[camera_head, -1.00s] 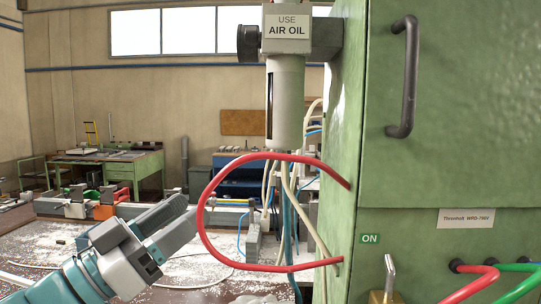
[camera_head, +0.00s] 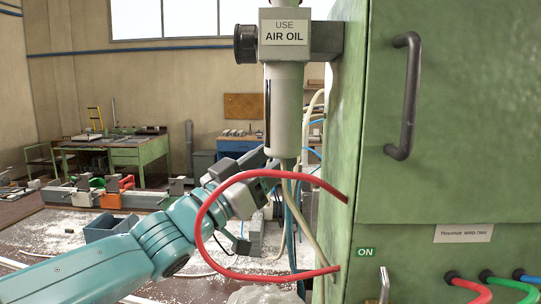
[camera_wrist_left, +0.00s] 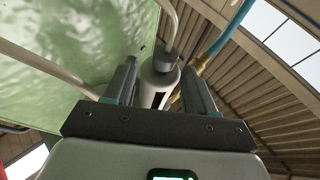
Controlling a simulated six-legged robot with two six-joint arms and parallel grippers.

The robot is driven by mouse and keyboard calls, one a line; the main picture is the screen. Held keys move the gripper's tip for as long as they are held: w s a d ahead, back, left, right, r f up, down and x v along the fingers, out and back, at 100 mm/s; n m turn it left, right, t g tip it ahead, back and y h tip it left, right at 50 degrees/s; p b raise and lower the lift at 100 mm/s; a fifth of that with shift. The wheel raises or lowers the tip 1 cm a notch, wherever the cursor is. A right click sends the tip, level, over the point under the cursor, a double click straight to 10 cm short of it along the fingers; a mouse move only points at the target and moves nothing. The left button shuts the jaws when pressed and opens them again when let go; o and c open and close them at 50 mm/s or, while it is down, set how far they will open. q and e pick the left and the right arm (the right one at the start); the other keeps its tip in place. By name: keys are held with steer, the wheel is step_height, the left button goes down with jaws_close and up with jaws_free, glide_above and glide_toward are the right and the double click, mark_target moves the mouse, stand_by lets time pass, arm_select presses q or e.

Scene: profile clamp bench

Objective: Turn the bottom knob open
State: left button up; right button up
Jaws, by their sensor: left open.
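The white air-oil cylinder (camera_head: 285,95) hangs from a bracket on the side of the green cabinet, with a label reading "USE AIR OIL". My left gripper (camera_head: 266,163) is at the lower end of this cylinder, behind the red hose. In the left wrist view the open left gripper (camera_wrist_left: 160,72) has one finger on each side of the cylinder's end. A small grey knob-like end piece (camera_wrist_left: 166,58) shows there between the fingertips, apparently not gripped. In the head view the bottom knob is hidden by the gripper. My right gripper is not in view.
A red hose (camera_head: 204,215) loops out from the green cabinet (camera_head: 345,120) in front of my left wrist. Pale and blue hoses hang below the cylinder. A black knob (camera_head: 245,43) sits near its top. A workbench (camera_head: 130,152) stands far back.

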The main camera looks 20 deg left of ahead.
arm_select(q)
steer(key=w, duration=0.1)
steer(key=w+d+f, duration=0.1)
steer(key=w, duration=0.1)
steer(key=shift+w+f, duration=0.2)
steer(key=shift+s+a+r, duration=0.15)
steer(key=shift+s+r, duration=0.1)
steer(key=shift+s, duration=0.3)
steer(key=shift+s+a+r, duration=0.1)
steer(key=shift+s+r, duration=0.1)
steer(key=shift+s, duration=0.35)
steer(key=c, duration=0.9)
steer(key=shift+w, duration=0.1)
jaws_close()
steer(key=shift+w, duration=0.1)
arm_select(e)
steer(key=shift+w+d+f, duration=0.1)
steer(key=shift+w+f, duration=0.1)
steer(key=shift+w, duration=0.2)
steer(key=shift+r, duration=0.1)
